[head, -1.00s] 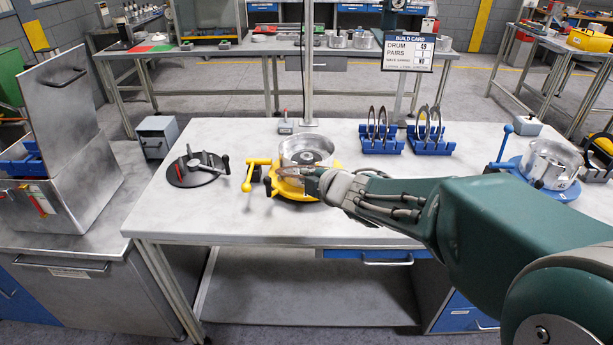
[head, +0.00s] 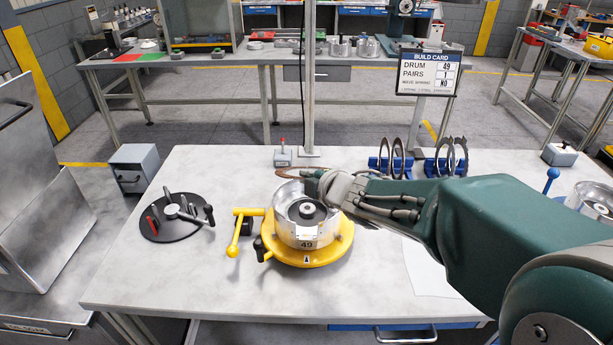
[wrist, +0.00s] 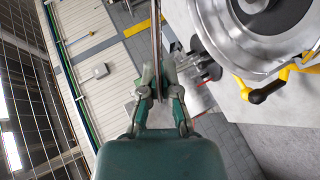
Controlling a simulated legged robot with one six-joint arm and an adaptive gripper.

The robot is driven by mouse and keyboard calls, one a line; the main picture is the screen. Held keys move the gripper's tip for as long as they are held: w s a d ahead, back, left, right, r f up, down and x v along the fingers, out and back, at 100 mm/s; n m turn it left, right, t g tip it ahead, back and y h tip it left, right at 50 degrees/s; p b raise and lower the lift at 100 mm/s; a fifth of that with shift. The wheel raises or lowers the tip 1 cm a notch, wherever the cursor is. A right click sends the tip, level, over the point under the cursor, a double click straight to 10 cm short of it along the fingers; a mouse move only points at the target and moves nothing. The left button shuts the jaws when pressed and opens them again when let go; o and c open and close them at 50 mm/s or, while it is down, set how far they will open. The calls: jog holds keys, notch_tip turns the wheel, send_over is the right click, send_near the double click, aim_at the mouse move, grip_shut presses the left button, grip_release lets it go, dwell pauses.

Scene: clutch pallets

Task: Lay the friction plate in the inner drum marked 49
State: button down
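The silver inner drum marked 49 (head: 307,243) sits upright on a yellow round base (head: 322,257) on the bench. Its top is open, with a dark hub in the middle. My gripper (head: 312,182) is over the drum's far rim. It is shut on a thin brownish friction plate (head: 282,169), which sticks out to the left beyond the drum. In the wrist view the plate (wrist: 157,40) shows nearly edge-on between the fingers (wrist: 158,88), and the drum (wrist: 222,35) is to the right, apart from it. My wrist hides part of the drum's right rim.
Two blue racks with upright plates (head: 390,165) (head: 446,162) stand behind my arm. A black round stand with levers (head: 178,216) is left of the drum, near the yellow handle (head: 236,235). Another drum (head: 592,200) is at the right edge. The build card (head: 429,72) reads drum 49.

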send_over(307, 224)
jog(key=shift+w+f, duration=0.15)
jog(key=shift+f, duration=3.6)
jog(key=c, duration=0.7)
grip_release()
jog(key=shift+f, duration=0.6)
jog(key=shift+s+d+r, duration=0.45)
jog(key=shift+s+r, duration=0.7)
jog(key=shift+r, duration=0.75)
jog(key=shift+s+d+r, duration=0.5)
jog(key=shift+s+r, duration=0.6)
jog(key=shift+r, duration=0.75)
jog(key=shift+s+d+r, duration=0.45)
jog(key=shift+s+r, duration=0.7)
jog(key=shift+r, duration=0.75)
